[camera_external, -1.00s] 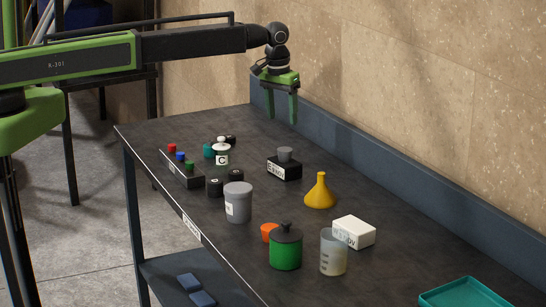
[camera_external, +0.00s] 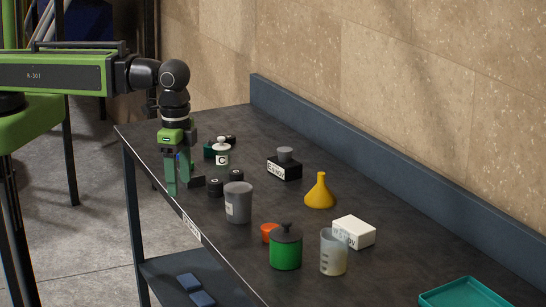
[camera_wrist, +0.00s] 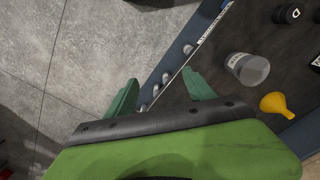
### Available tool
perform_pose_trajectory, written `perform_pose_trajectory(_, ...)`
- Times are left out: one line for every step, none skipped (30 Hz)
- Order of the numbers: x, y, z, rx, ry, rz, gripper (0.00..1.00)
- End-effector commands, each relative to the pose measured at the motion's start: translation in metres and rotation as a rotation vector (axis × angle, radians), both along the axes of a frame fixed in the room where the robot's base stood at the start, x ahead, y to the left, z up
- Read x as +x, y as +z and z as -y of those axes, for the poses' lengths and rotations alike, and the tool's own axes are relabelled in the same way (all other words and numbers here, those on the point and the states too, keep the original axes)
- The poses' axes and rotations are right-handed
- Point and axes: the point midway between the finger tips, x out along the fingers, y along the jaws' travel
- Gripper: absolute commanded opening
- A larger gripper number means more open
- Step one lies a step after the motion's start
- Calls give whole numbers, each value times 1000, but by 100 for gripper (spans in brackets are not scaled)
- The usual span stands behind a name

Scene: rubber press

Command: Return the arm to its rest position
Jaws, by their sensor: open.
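My green and black arm (camera_external: 60,72) reaches in from the left, with its far section drawn in. My gripper (camera_external: 178,176) points down near the left edge of the dark table (camera_external: 235,270). Its two green fingers are apart, with nothing seen between them.
The table holds a grey jar (camera_external: 238,203), a green pot (camera_external: 286,248), a beaker (camera_external: 333,252), a yellow funnel (camera_external: 320,192), a white box (camera_external: 354,232), a black block (camera_external: 284,168) and a teal tray (camera_external: 466,293). A raised blue ledge (camera_external: 380,178) runs along the wall.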

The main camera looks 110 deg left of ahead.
Motion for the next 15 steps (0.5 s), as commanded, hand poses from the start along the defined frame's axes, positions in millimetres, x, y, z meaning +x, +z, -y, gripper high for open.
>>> perform_pose_trajectory(-10, 0, 11, -1, -32, -3, 63)
perform_pose_trajectory(-12, 0, 14, -2, -44, -4, 63)
perform_pose_trajectory(-13, 0, 17, -2, -54, -5, 63)
perform_pose_trajectory(-13, 0, 17, -2, -57, -5, 63)
perform_pose_trajectory(-12, 0, 17, -3, -57, -5, 63)
perform_pose_trajectory(-11, 0, 17, -3, -55, -5, 63)
perform_pose_trajectory(-11, 0, 17, -3, -54, -5, 63)
perform_pose_trajectory(-11, 0, 16, -3, -54, -5, 63)
perform_pose_trajectory(-11, 0, 16, -2, -53, -5, 63)
perform_pose_trajectory(-11, 0, 16, -2, -53, -5, 63)
perform_pose_trajectory(-11, -2, 16, -2, -52, -5, 63)
perform_pose_trajectory(-10, -6, 16, -2, -52, -5, 63)
perform_pose_trajectory(-10, -12, 16, -2, -51, -4, 63)
perform_pose_trajectory(-10, -19, 16, -2, -51, -4, 63)
perform_pose_trajectory(-10, -30, 16, -2, -51, -4, 63)
